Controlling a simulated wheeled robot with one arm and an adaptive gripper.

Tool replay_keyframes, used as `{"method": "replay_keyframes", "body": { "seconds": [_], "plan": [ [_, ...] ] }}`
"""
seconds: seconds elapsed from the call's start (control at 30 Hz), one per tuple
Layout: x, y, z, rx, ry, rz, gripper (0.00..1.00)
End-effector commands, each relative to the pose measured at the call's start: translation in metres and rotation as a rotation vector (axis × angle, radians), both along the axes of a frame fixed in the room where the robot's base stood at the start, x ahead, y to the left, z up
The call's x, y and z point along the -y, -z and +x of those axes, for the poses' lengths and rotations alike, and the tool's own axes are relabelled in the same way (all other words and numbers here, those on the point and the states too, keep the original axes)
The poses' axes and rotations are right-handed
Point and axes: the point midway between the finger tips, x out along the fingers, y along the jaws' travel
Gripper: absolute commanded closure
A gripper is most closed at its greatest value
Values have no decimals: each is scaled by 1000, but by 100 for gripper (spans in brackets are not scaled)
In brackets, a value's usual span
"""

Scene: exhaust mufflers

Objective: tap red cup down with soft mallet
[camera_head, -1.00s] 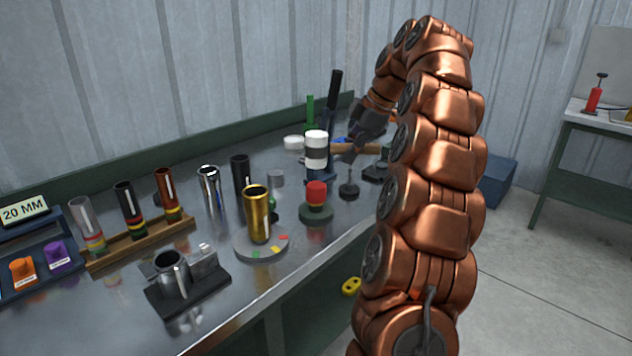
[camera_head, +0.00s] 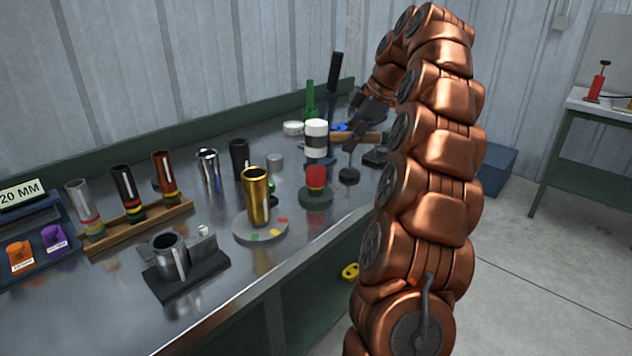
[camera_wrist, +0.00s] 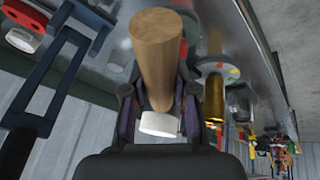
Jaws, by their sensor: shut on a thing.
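The red cup (camera_head: 316,177) is a short red piece on a round dark green base, right of the gold cup in the head view. My gripper (camera_head: 354,132) is beyond it, at the back of the bench, partly behind my own arm. It is shut on the wooden handle (camera_wrist: 158,50) of the soft mallet. The mallet's head (camera_head: 316,138), white with a dark band, shows left of the gripper. The head's white face (camera_wrist: 160,124) shows between the fingers in the wrist view. The mallet looks apart from the red cup.
A gold cup (camera_head: 257,190) stands on a round grey plate (camera_head: 240,232) left of the red cup. A wooden rack (camera_head: 100,243) with several tubes and a clamp block (camera_head: 200,280) are farther left.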

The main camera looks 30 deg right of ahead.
Motion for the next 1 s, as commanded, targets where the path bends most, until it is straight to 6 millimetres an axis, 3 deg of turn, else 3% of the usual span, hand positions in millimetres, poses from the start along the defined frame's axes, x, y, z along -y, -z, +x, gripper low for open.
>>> {"method": "replay_keyframes", "body": {
  "seconds": [0.03,0.27,0.3,0.57,1.0],
  "plan": [
    [0,15,0,2,-1,0,100],
    [-1,51,0,-2,-1,1,100],
    [0,43,0,-2,-1,1,100],
    [0,37,0,0,0,0,100],
    [0,-15,0,2,0,-1,100]
  ]
}}
